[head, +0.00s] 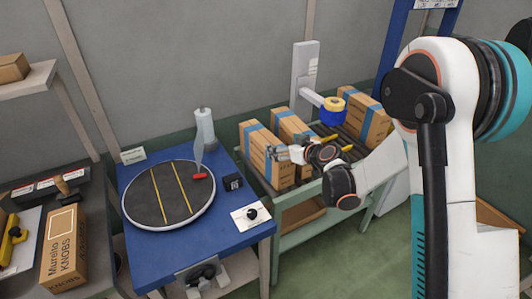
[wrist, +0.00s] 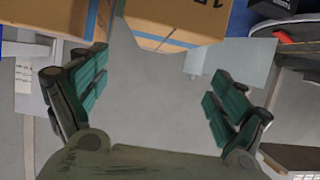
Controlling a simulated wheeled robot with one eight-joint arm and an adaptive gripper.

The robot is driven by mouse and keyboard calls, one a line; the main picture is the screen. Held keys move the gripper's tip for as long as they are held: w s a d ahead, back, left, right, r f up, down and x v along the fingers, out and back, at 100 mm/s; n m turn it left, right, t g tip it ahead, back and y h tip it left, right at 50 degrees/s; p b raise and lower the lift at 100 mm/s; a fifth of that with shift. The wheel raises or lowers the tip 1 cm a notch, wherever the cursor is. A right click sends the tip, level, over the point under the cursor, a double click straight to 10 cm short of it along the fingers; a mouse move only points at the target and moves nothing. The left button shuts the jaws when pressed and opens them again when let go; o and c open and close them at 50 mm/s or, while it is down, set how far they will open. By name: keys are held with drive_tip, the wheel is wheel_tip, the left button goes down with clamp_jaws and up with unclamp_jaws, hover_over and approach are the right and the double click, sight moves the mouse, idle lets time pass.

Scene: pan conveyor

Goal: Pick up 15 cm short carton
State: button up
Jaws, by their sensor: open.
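Several brown cartons with blue tape stand upright on the green bench with rollers: a left one (head: 257,147), a middle one (head: 287,124) and a right one (head: 366,118). I cannot tell which is the 15 cm short carton. My gripper (head: 280,153) is in front of the left and middle cartons and hides part of them. In the wrist view my gripper (wrist: 157,75) is open, its green-padded fingers apart with only grey floor between them. A taped carton (wrist: 175,22) lies beyond the fingertips at the top, and part of another carton (wrist: 55,15) shows at top left.

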sight(268, 140)
drive_tip(key=b+x, duration=0.1)
drive_tip(key=x, duration=0.5)
drive_tip(key=shift+f, duration=0.1)
drive_tip(key=b+x, duration=0.1)
drive_tip(key=x, duration=0.1)
drive_tip(key=b+x, duration=0.1)
drive_tip(key=x, duration=0.1)
drive_tip(key=shift+f, duration=0.35)
drive_tip(key=shift+w+a+b, duration=0.3)
drive_tip(key=shift+w+b, duration=0.05)
drive_tip(key=shift+w, duration=0.05)
drive_tip(key=shift+c, duration=0.6)
clamp_jaws()
drive_tip(key=shift+r, duration=0.1)
